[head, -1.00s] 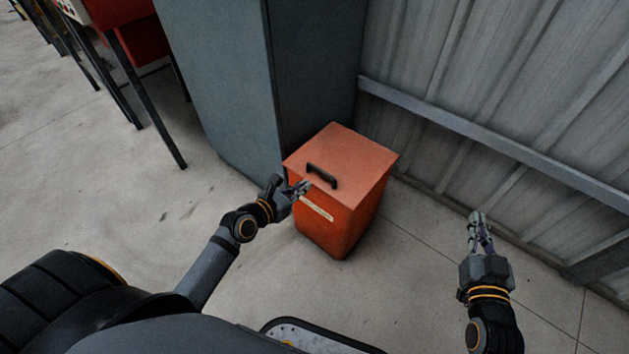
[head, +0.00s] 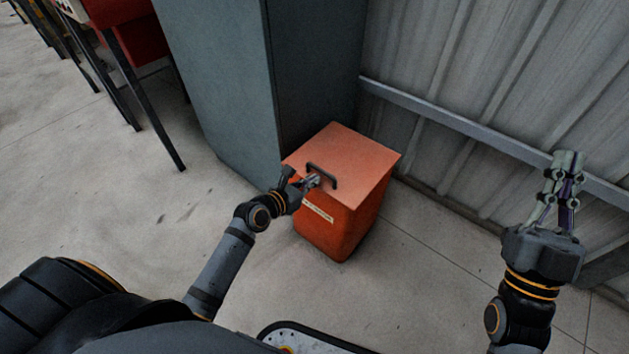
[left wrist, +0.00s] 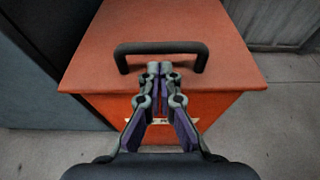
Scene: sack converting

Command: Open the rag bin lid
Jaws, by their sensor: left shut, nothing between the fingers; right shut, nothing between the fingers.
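The orange rag bin (head: 338,228) stands on the floor with its flat lid (head: 352,158) closed. A black bar handle (head: 322,174) is on the lid near its front edge; it also shows in the left wrist view (left wrist: 160,47). My left gripper (head: 315,180) is shut and empty, its tips at the front of the handle. In the left wrist view the fingertips (left wrist: 160,68) lie just below the handle bar; I cannot tell whether they touch it. My right gripper (head: 568,156) is shut and empty, raised at the right, away from the bin.
A tall grey cabinet (head: 222,75) stands close behind and left of the bin. A corrugated metal wall (head: 480,80) with a rail (head: 470,130) runs along the right. A red thing on dark legs (head: 120,40) is at the upper left. The floor left of the bin is clear.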

